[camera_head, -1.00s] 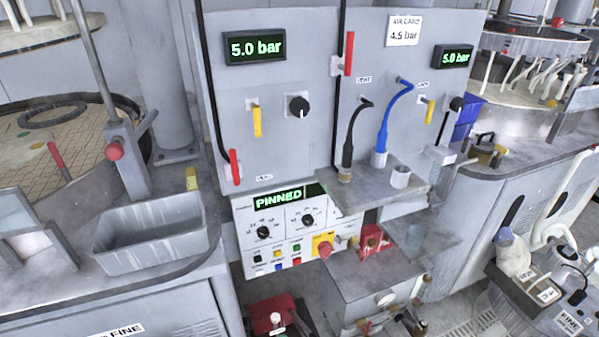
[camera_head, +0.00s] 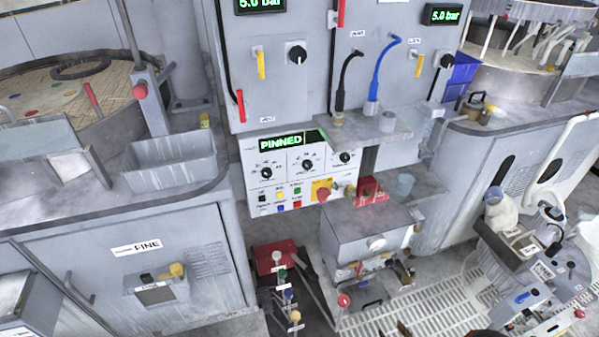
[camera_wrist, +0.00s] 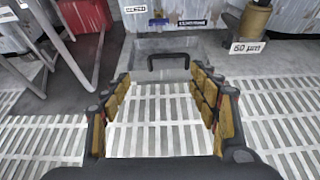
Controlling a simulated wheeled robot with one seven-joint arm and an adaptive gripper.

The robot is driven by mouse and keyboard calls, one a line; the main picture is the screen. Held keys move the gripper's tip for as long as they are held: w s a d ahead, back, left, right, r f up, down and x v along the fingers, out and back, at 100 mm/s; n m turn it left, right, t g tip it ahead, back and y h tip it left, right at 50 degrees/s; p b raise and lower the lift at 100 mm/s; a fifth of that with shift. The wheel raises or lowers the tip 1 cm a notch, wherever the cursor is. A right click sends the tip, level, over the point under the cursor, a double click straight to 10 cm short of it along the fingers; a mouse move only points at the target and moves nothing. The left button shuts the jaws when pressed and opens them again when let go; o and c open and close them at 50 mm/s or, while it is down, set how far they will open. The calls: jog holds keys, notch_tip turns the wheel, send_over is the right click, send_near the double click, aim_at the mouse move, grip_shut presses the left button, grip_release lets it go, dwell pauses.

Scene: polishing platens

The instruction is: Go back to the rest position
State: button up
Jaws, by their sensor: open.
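My gripper (camera_wrist: 162,76) is open and empty in the wrist view. Its two fingers, with yellow-brown pads, stand wide apart above a pale slatted floor grating (camera_wrist: 155,118). A dark handle (camera_wrist: 168,62) on a grey box-like surface shows beyond the fingertips, and I see no contact with it. I cannot make out the gripper in the head view. The control panel (camera_head: 290,172) there reads PINNED.
A grey cabinet marked FINE (camera_head: 90,270) with an open bin (camera_head: 172,172) stands left. A red box (camera_head: 275,257) and a metal box (camera_head: 368,238) sit low in the middle. Floor grating (camera_head: 420,305) lies in front. In the wrist view, a red object (camera_wrist: 85,15) is upper left.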

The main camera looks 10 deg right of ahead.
jog(key=s+a+r+n+g+y, duration=0.1)
jog(key=s+a+r+n+y, duration=0.15)
jog(key=a, duration=0.35)
jog(key=s+a+r+n+g+y, duration=0.1)
jog(key=s+a+n+g+y, duration=0.1)
jog(key=a+y, duration=0.35)
notch_tip(320, 180, up, 47)
jog(key=a+n+g+h+p, duration=0.3)
jog(key=n+g, duration=0.9)
jog(key=n, duration=0.7)
jog(key=s+a+r+n+t+h+p, duration=0.1)
jog(key=a+r+n, duration=0.3)
jog(key=r, duration=0.8)
jog(key=s+a+r+n+t+h+p, duration=0.1)
jog(key=s+a+r+n+t+h, duration=0.1)
jog(key=a+r, duration=0.5)
jog(key=s+a+r+n+t+h+p, duration=0.2)
jog(key=a+r+n+t+h, duration=0.1)
jog(key=r, duration=1.5)
jog(key=a+n+t, duration=0.1)
jog(key=a+n, duration=0.1)
jog(key=a, duration=0.1)
jog(key=shift+s+a+r+n, duration=0.25)
jog(key=shift+s+a+n, duration=0.05)
jog(key=shift+s+n, duration=0.05)
